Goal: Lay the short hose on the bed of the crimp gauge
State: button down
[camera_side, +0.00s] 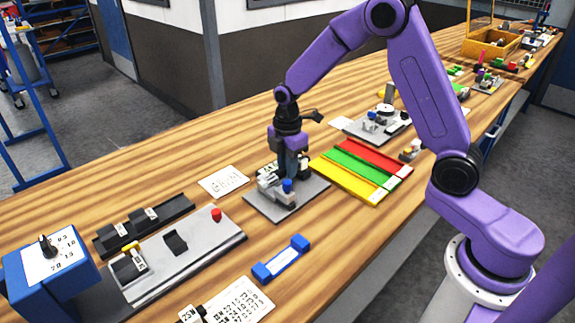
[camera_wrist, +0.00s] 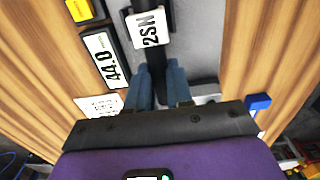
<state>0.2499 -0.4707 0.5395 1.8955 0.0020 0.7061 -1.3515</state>
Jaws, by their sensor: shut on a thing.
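My gripper (camera_side: 291,172) is low over a small grey fixture plate (camera_side: 260,208) with grey blocks and a blue knob; this looks like the crimp gauge, but no name on it is readable. In the wrist view my gripper (camera_wrist: 158,92) is shut on a short black hose (camera_wrist: 157,80) with a white tag marked 2SN. The hose runs lengthwise between the fingers over the grey plate (camera_wrist: 201,45). A black block with a 44.0 label (camera_wrist: 105,58) lies to its left. Whether the hose touches the bed is hidden by the fingers.
Yellow, green and red trays (camera_side: 350,187) lie right of the plate. A white card (camera_side: 223,181) lies left. Nearer are a long grey plate with a red knob (camera_side: 216,214), a black rack (camera_side: 176,208), a blue dial box (camera_side: 80,285) and a blue-ended part (camera_side: 262,272).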

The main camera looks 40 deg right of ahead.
jog(key=shift+f, duration=0.65)
dwell(0.4)
jog(key=c, duration=0.9)
grip_release()
jog(key=shift+r, duration=3.45)
jog(key=shift+s, duration=0.1)
